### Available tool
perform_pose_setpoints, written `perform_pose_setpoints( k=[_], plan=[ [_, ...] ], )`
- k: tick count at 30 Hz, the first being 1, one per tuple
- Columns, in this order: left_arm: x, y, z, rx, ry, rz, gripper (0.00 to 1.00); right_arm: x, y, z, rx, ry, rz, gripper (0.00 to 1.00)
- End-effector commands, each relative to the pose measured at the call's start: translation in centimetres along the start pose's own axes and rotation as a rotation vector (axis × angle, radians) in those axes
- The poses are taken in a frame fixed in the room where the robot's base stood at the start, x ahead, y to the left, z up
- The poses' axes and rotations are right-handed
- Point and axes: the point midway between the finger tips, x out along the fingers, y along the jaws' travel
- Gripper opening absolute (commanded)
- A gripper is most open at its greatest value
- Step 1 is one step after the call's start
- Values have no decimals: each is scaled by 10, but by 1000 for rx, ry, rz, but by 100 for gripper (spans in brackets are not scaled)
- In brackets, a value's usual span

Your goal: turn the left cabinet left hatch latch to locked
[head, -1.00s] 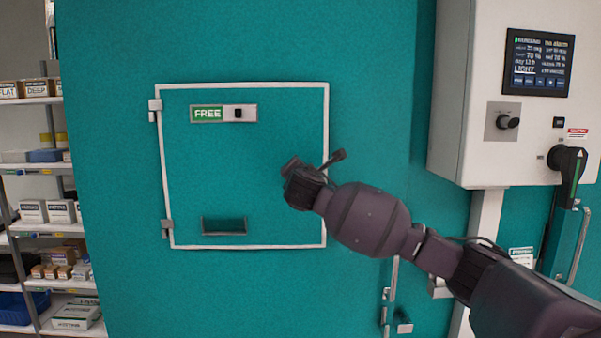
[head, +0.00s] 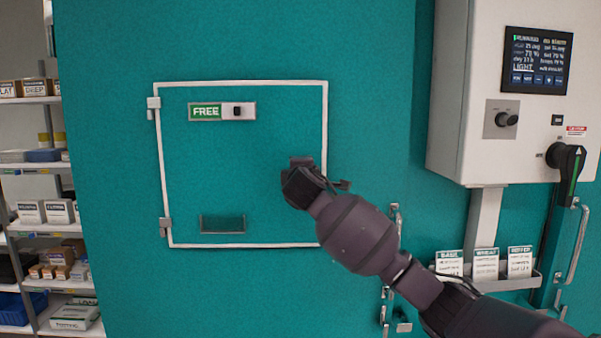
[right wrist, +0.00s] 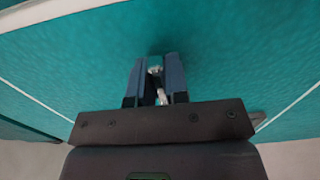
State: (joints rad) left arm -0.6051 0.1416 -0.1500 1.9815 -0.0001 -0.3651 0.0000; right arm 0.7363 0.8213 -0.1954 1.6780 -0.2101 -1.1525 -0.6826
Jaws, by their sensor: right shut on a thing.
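The hatch (head: 265,165) is a teal panel with a white frame, flush in the teal cabinet wall. A sign strip near its top left reads FREE (head: 206,112) on green. My right gripper (head: 301,165) is at the right part of the hatch and hides the latch in the head view. In the right wrist view, the two dark blue fingers of the gripper (right wrist: 158,68) are shut on a small silver piece, seemingly the latch (right wrist: 155,70), close to the teal surface. Its turned position is mostly hidden. My left gripper is not in view.
Hinges sit on the hatch's left edge, and a recessed pull (head: 222,224) is low on it. A white control box (head: 475,95) with a screen and black switch (head: 567,165) juts out at right. A card holder (head: 500,285) hangs below it. Shelves (head: 40,175) stand at left.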

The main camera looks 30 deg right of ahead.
Motion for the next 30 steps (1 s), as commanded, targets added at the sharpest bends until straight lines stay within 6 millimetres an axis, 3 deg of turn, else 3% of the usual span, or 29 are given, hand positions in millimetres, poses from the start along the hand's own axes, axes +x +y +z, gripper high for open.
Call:
perform_pose_setpoints(
  k=[18, 19, 23, 30],
  plan=[
    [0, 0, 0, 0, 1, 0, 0, 0, -2, -1, 41, 1, -3, 0],
    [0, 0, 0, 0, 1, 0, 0, 0, -2, -1, 41, 1, -3, 18],
    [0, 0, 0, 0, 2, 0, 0, 0, -1, -1, 40, 1, -2, 38],
    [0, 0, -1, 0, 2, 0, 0, 0, -1, 0, 39, 0, -1, 40]
  ],
)
